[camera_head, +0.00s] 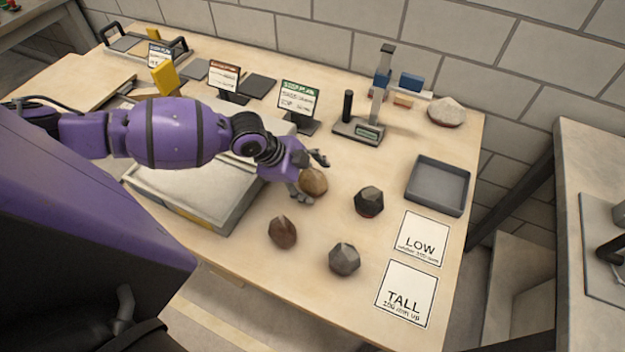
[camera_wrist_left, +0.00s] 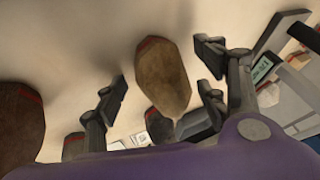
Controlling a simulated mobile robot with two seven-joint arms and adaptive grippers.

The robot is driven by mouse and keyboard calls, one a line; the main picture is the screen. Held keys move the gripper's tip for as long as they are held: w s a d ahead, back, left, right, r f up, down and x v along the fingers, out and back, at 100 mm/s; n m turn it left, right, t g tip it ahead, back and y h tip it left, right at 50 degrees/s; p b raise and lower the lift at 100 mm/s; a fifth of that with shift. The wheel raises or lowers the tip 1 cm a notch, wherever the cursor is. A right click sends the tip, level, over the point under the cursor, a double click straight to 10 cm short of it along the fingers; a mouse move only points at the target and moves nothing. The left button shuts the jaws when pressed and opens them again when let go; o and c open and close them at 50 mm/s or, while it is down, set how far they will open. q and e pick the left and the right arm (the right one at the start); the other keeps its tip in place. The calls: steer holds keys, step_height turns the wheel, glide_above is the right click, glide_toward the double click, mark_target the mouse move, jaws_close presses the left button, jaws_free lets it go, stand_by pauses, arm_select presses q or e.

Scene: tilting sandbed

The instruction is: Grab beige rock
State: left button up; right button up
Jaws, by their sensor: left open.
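The beige rock (camera_head: 314,182), tan-brown and rounded, stands on the wooden table just right of the sandbed box. My left gripper (camera_head: 313,177) is open, with a finger at either side of the rock. In the left wrist view the rock (camera_wrist_left: 162,78) shows between the open fingers (camera_wrist_left: 160,85), with a red mark at its top edge. Gaps show beside it, and I see no firm grip on it. My right gripper is not in view.
A reddish-brown rock (camera_head: 282,232), a dark grey rock (camera_head: 344,259) and another dark rock (camera_head: 369,202) stand nearby. A grey tray (camera_head: 438,186) and the LOW (camera_head: 421,238) and TALL (camera_head: 406,293) cards lie at right. A gauge stand (camera_head: 358,131) and small signs are behind.

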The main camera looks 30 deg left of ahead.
arm_select(q)
steer(key=shift+c, duration=0.5)
jaws_close()
